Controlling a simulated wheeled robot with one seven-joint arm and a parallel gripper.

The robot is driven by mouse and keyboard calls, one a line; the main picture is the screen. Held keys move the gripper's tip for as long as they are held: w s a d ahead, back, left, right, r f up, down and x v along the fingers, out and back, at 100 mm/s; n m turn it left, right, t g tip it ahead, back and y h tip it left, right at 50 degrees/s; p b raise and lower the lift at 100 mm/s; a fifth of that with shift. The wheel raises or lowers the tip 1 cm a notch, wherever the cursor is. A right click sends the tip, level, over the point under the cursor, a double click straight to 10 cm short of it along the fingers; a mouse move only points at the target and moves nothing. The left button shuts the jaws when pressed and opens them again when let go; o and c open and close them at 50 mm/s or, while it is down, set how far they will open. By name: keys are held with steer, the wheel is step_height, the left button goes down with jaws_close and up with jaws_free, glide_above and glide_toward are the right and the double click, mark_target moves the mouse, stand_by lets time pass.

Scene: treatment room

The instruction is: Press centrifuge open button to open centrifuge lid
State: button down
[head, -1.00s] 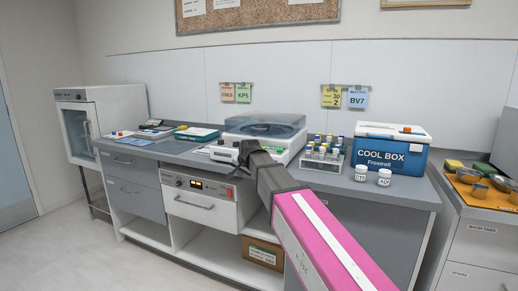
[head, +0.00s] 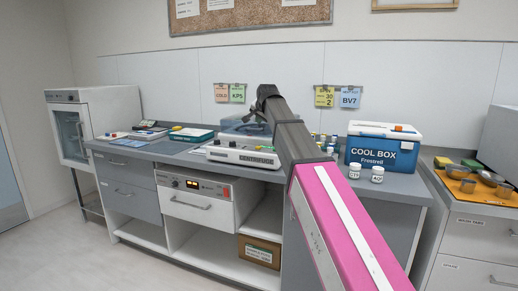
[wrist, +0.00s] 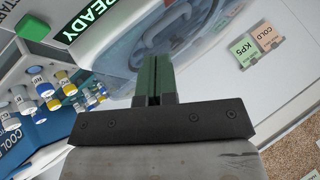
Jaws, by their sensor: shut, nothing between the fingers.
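The centrifuge (head: 243,154) stands on the counter, its white front panel facing me with a CENTRIFUGE label and small controls. Its see-through blue lid (head: 232,126) looks down; my arm hides its right part. In the wrist view the clear lid (wrist: 190,30) lies beyond my fingers, with round shapes under it, and a green READY display (wrist: 88,18) is at the upper left. I cannot make out which control is the open button. My gripper (head: 261,100) is raised above the centrifuge, shut and empty. In the wrist view its fingers (wrist: 152,65) are together.
A blue cool box (head: 384,148) and two white jars (head: 366,173) stand to the right. Capped tubes (wrist: 45,90) stand beside the centrifuge, mostly hidden by my arm in the head view. A teal-edged device (head: 191,135) is to the left. Note cards (head: 230,93) hang behind.

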mark_target(260, 147)
steer(key=shift+f, duration=0.1)
steer(key=shift+f, duration=4.4)
steer(key=shift+f, duration=0.1)
steer(key=shift+f, duration=0.3)
steer(key=shift+f, duration=0.5)
steer(key=shift+r, duration=0.95)
steer(key=shift+r, duration=0.1)
steer(key=shift+r, duration=2.4)
